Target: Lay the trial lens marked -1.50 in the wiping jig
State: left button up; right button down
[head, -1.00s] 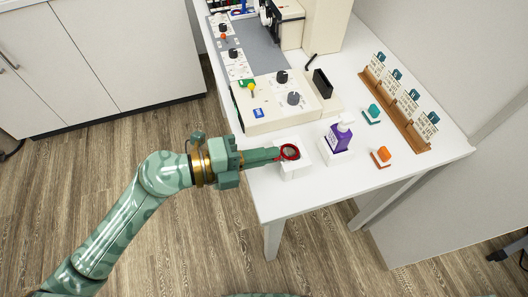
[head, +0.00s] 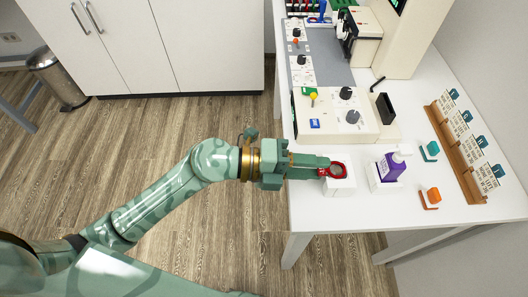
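A red-rimmed round lens (head: 338,170) is at the white block (head: 343,188) near the table's left front edge, which looks like the wiping jig. The lens is over or on the block's top; I cannot tell if it touches. My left gripper (head: 325,167) reaches in from the left, and its fingertips appear shut on the near side of the red rim. Any marking on the lens is too small to read. My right gripper is not in view.
A purple bottle (head: 391,167) on a white stand is right of the block. A cream console (head: 335,120) with knobs lies behind. A wooden rack (head: 459,155) with cards, a teal piece (head: 431,150) and an orange piece (head: 433,195) are at the right. Front table surface is clear.

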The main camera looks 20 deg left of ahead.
pick_arm(q)
jog(key=p+v, duration=0.2)
jog(key=v, duration=1.4)
jog(key=shift+a, duration=0.15)
jog(key=shift+f, duration=0.1)
